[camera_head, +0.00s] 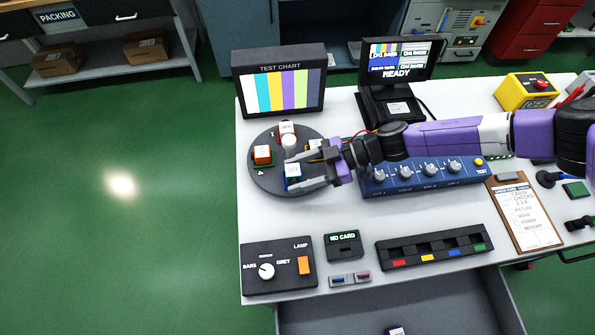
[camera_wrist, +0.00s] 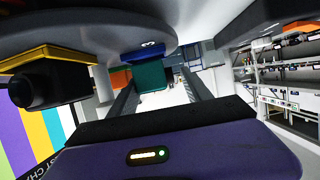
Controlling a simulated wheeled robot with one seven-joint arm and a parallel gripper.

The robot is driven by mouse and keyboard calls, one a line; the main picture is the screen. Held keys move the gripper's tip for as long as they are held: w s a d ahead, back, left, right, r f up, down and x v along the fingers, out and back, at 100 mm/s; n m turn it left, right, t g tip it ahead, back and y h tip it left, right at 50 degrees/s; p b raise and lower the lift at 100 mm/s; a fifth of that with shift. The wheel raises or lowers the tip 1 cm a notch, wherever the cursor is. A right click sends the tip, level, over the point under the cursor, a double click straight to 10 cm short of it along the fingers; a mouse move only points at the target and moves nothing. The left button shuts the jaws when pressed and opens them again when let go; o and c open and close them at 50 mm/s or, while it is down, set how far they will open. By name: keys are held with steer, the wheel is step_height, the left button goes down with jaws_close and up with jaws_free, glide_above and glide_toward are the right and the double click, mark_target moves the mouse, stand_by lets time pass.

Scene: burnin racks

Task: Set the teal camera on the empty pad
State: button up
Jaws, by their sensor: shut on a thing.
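My gripper (camera_head: 294,172) reaches in from the right over the round dark turntable (camera_head: 260,182). Its fingers (camera_wrist: 158,90) are shut on the teal camera (camera_wrist: 152,76), whose body shows between them in the wrist view. A blue numbered pad (camera_wrist: 148,51) lies right against the teal camera there; I cannot tell whether they touch. In the head view a white-topped block with blue around it (camera_head: 292,171) sits between the fingertips, at the front of the turntable; its teal sides are hidden.
A black camera (camera_wrist: 50,84) by a yellow pad is close in the wrist view. The test chart (camera_head: 279,85), READY monitor (camera_head: 398,60) and blue knob console (camera_head: 425,174) stand nearby.

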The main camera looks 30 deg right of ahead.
steer(key=shift+f, duration=0.2)
steer(key=o, duration=1.5)
step_height(320, 180, up, 20)
steer(key=p, duration=0.3)
